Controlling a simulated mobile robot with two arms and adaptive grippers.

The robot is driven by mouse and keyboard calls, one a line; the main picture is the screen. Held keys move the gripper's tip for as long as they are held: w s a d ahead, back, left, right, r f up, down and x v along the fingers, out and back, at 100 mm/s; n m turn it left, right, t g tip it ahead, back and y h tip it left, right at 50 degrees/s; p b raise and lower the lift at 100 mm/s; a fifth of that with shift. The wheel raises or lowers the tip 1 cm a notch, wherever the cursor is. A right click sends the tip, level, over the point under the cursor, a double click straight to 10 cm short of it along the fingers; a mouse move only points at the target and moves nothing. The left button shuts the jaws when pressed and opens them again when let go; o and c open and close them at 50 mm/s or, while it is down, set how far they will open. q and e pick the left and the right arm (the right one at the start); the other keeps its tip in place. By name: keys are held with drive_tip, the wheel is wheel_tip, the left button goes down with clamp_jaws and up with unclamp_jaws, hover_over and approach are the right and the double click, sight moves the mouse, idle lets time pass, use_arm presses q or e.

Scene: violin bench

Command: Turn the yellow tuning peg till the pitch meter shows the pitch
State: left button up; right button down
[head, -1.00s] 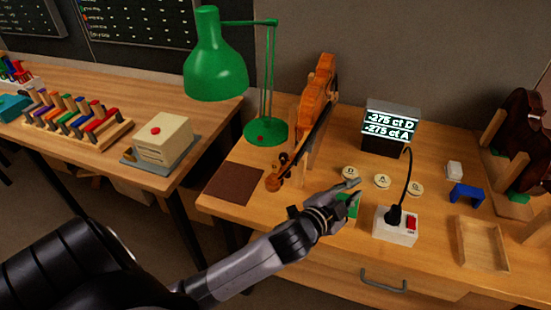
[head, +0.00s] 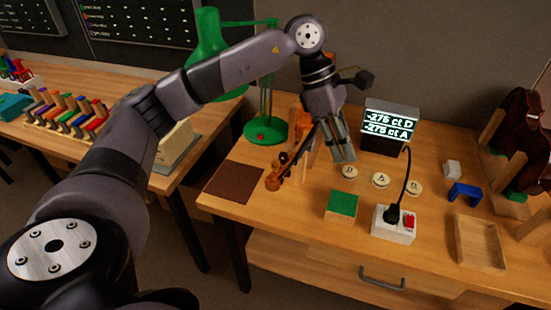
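The pitch meter (head: 389,126) is a dark box reading "-275 ct D" and "-275 ct A". My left gripper (head: 343,158) points down just right of the violin, its fingers a little apart, with nothing seen between them. It is apart from the peg end. My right gripper is out of view.
A green lamp (head: 208,45) stands behind my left arm. Round lettered discs (head: 381,180), a green-topped block (head: 342,203), a switch box (head: 394,225) with an upright cable, a blue bridge-shaped block (head: 465,193) and a wooden tray (head: 480,264) lie to the right.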

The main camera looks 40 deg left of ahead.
use_arm(q)
drive_tip(key=s+a+r+n+y, duration=0.1)
drive_tip(key=a+r+y, duration=0.2)
drive_tip(key=a, duration=0.5)
drive_tip(key=s+a+r+y, duration=0.1)
drive_tip(key=a+r+y, duration=0.15)
drive_tip(key=a, duration=0.55)
drive_tip(key=b, duration=0.2)
hover_over(275, 161)
wheel_tip(275, 161, down, 9)
drive_tip(key=shift+f, duration=0.1)
wheel_tip(275, 161, down, 8)
drive_tip(key=shift+f+p, duration=0.25)
drive_tip(key=shift+p, duration=0.3)
drive_tip(key=shift+w, duration=0.1)
clamp_jaws()
